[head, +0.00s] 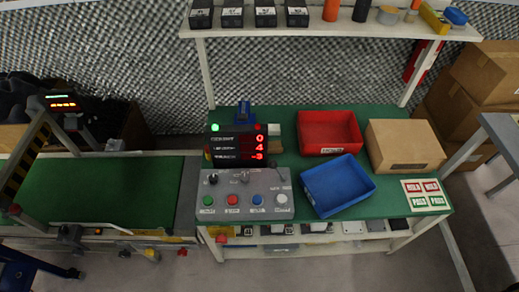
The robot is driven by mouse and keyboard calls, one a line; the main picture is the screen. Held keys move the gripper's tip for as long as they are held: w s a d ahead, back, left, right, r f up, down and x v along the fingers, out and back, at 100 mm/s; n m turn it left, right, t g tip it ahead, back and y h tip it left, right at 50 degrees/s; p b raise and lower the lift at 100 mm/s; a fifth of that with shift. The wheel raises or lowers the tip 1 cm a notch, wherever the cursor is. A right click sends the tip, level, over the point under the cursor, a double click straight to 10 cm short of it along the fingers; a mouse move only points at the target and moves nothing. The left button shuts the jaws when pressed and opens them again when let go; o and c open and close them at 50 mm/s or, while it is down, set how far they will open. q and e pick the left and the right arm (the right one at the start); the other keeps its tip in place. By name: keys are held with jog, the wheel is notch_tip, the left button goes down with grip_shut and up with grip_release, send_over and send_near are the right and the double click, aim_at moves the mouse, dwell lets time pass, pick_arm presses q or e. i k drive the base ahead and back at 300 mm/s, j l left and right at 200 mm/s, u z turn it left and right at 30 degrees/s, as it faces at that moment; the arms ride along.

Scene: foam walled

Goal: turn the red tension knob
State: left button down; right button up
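A grey control panel (246,182) lies at the front left of the green-topped workbench. Along its front row, a red round control (232,199) sits between a green one (208,200) and a blue one (257,200). A larger pale knob (282,198) is at the row's right end. Small switches show along the panel's back part. The labels are too small to read, so I cannot tell whether the red control is the tension knob. Neither of my grippers is in view.
A black display (238,146) with red digits stands behind the panel. A red bin (330,131), a blue bin (338,185) and a cardboard box (408,146) occupy the bench's right side. A shelf (330,28) spans above. A green conveyor (95,190) adjoins left.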

aim_at(183, 252)
jog(key=u, duration=1.35)
jog(key=k+l+u, duration=0.1)
jog(key=k+l, duration=0.2)
jog(key=z, duration=0.5)
jog(key=j+z, duration=0.45)
jog(key=j, duration=0.25)
jog(key=j+z, duration=0.5)
jog(key=j, duration=0.2)
